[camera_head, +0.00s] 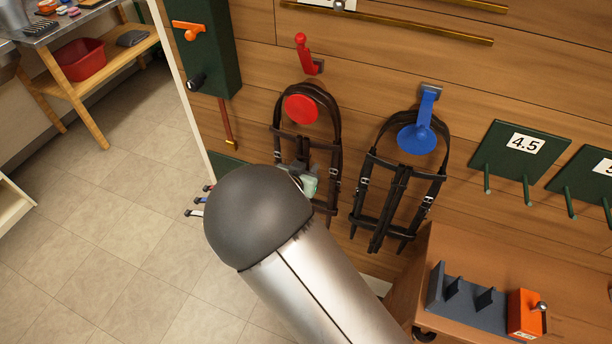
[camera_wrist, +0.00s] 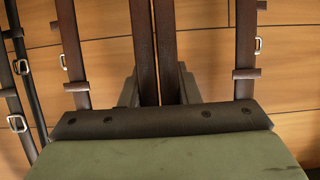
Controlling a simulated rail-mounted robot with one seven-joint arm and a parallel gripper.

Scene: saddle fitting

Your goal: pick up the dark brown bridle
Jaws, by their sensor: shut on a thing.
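The dark brown bridle (camera_head: 337,135) is at the wall, its top loop around the red disc (camera_head: 300,108) of a holder. I cannot tell whether it still rests on that holder. My gripper (camera_head: 304,172) is in front of its middle straps, and my arm hides part of its lower left side. In the wrist view, my gripper (camera_wrist: 158,90) is shut on the two central brown straps of the bridle (camera_wrist: 143,45). Its side straps with buckles hang free on both sides. The strap ends are hidden below the gripper.
A black bridle (camera_head: 372,185) hangs close on the right from a blue holder (camera_head: 417,138). Green numbered racks (camera_head: 522,145) with pegs are further right. A wooden cabinet (camera_head: 460,255) with an orange block (camera_head: 525,313) stands at lower right. The tiled floor (camera_head: 110,230) at left is clear.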

